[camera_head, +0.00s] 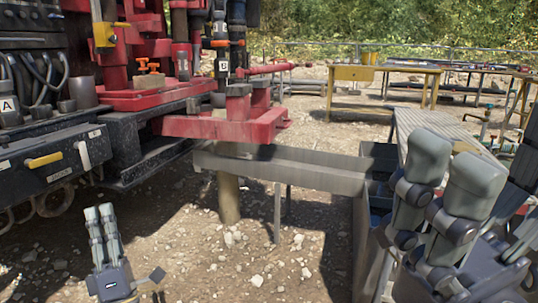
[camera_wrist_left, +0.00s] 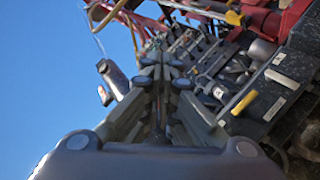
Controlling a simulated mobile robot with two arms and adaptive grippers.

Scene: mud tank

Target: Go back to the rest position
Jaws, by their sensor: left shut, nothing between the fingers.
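My left gripper (camera_head: 99,211) is at the lower left in the head view, pointing up above the gravel. Its two grey fingers are close together with nothing between them. In the left wrist view the fingers (camera_wrist_left: 160,72) come together in front of the rig, with blue sky to the left. My right gripper (camera_head: 452,152) is large and near at the right of the head view, fingers up. Its two pads partly overlap from this angle, so its opening is unclear. I see nothing held in it.
The red and black drilling rig (camera_head: 205,128) with a yellow handle (camera_head: 43,160) stands at the left. A grey trough (camera_head: 280,171) runs from it to the mud tank (camera_head: 340,260). A yellow table (camera_head: 352,73) stands behind. Open gravel lies between left gripper and tank.

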